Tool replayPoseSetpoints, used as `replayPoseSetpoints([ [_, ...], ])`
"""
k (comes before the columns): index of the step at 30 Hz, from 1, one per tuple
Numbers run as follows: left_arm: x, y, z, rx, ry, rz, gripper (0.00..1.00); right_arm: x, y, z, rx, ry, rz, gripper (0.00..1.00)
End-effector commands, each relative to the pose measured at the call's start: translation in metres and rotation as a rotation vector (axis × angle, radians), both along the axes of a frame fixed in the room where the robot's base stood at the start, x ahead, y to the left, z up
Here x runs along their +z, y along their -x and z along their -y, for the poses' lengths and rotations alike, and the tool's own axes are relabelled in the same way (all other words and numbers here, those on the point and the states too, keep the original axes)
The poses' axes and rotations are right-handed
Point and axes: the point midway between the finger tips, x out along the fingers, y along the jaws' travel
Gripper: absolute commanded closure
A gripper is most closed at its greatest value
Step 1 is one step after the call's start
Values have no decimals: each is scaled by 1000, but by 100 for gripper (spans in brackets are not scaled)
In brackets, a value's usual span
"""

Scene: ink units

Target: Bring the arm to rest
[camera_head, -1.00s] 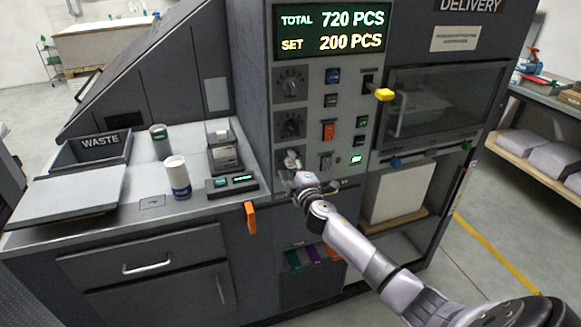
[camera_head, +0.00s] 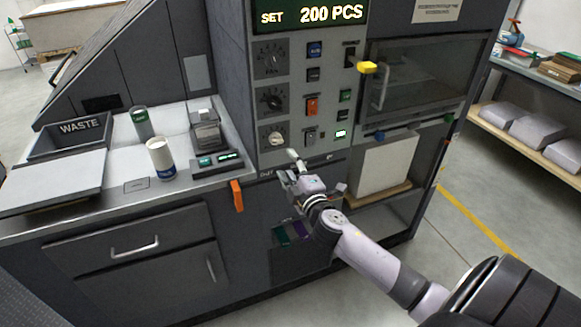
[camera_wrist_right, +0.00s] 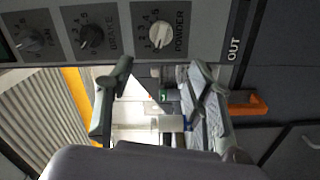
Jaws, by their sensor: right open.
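My right arm comes in from the lower right in the head view. My right gripper (camera_head: 289,168) is in front of the machine's control panel, just below the lowest knob (camera_head: 275,137). In the right wrist view, the gripper's two fingers (camera_wrist_right: 162,88) are spread apart with nothing held between them. The white powder knob (camera_wrist_right: 168,34) shows beyond the fingers, clear of them. My left gripper is not in view.
The control panel has switches and a yellow-tipped lever (camera_head: 367,67). An orange handle (camera_head: 236,196) sticks out from the counter front. A white cup (camera_head: 160,158) and a waste bin (camera_head: 80,136) are on the counter. Open floor lies at the right.

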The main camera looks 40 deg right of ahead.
Motion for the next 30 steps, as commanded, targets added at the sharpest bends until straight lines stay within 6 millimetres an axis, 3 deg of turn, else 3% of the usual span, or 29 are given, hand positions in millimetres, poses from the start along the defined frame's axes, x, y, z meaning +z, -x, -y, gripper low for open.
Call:
replayPoseSetpoints([
  [16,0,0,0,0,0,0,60,0,1,-1,0,0,0,52],
  [19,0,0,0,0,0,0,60,-11,2,1,-3,-14,-18,52],
  [23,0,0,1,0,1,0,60,-64,7,4,-19,-81,-107,52],
  [26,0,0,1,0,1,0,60,-132,21,6,-46,-175,-222,52],
  [30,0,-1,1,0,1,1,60,-235,59,1,-94,-323,-393,52],
])
